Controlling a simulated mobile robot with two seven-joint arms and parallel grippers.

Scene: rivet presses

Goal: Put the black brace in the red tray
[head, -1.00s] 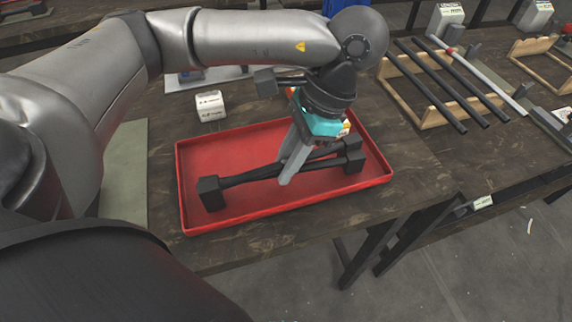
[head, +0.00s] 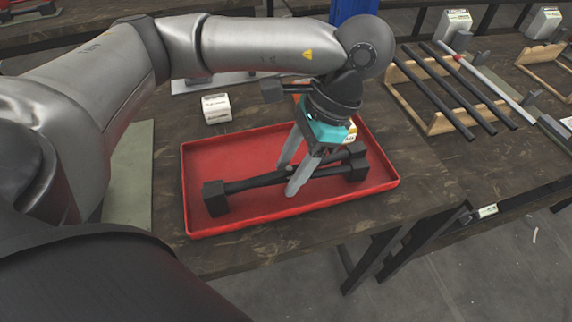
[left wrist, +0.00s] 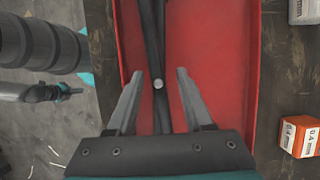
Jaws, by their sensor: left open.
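The black brace (head: 255,181) lies in the red tray (head: 225,150), with block ends and crossed bars. One end block is at the tray's left and others are at the right. My left gripper (head: 287,180) is open over the middle of the brace, its fingers reaching down on both sides of the bars. In the left wrist view the brace (left wrist: 153,40) runs between the two spread fingers (left wrist: 158,95), with a round pin at its crossing, and the fingers look clear of it. The red tray (left wrist: 215,50) lies beneath. My right gripper is not in view.
A small white labelled box (head: 216,108) stands behind the tray. A wooden rack (head: 440,122) with black rods is at the right. An orange box (left wrist: 299,136) shows in the left wrist view. The table's front edge runs close to the tray.

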